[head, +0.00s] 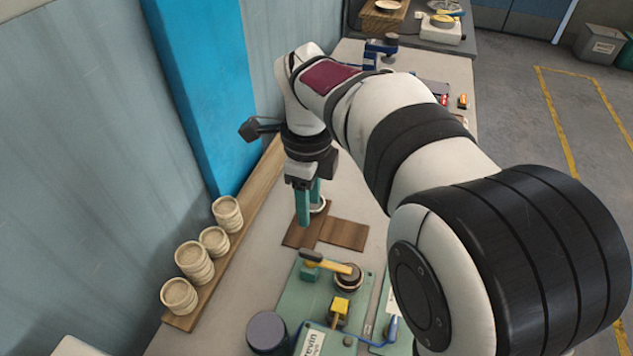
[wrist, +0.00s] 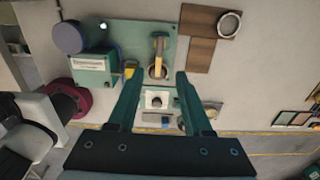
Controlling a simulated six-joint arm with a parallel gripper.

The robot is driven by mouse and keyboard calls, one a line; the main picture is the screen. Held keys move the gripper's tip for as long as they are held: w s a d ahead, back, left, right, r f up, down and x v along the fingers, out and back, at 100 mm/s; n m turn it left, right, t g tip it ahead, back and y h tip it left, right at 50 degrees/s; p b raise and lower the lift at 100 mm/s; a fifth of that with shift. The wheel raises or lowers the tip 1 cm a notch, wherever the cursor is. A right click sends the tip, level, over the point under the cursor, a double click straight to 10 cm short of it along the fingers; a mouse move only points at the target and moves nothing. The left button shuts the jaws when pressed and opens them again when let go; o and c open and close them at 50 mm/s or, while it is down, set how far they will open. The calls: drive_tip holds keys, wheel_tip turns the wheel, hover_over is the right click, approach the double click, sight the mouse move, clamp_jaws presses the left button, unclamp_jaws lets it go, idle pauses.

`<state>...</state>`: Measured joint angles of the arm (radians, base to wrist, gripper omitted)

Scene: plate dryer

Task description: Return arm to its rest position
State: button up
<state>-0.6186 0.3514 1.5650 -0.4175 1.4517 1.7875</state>
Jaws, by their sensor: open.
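My gripper (head: 309,205) points down over the bench in the head view, near two dark wooden boards (head: 343,233). Its two teal fingers are apart, with nothing between them. In the wrist view, my gripper (wrist: 156,80) is also open and empty. A small round pale dish (wrist: 229,24) lies on the boards at the upper right there, apart from the fingers. In the head view the dish (head: 321,206) shows partly behind the fingers.
A green fixture plate (head: 300,293) with a yellow-handled lever (head: 330,263) stands in front of the boards. A dark cylinder (head: 267,331) stands beside it. Stacked beige cups (head: 195,261) line a wooden shelf (head: 232,243) by the wall. A blue panel (head: 200,85) rises behind.

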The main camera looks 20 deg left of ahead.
drive_tip(key=shift+r, duration=0.1)
idle(0.3)
drive_tip(key=s+d+r+n+y, duration=0.1)
drive_tip(key=s+d+n, duration=0.85)
drive_tip(key=d, duration=0.65)
drive_tip(key=s+d+f+n, duration=0.3)
drive_tip(key=s+d, duration=0.1)
drive_tip(key=s, duration=0.6)
drive_tip(key=shift+s+f+y, duration=0.2)
drive_tip(key=shift+s+y, duration=0.1)
drive_tip(key=shift+y, duration=0.1)
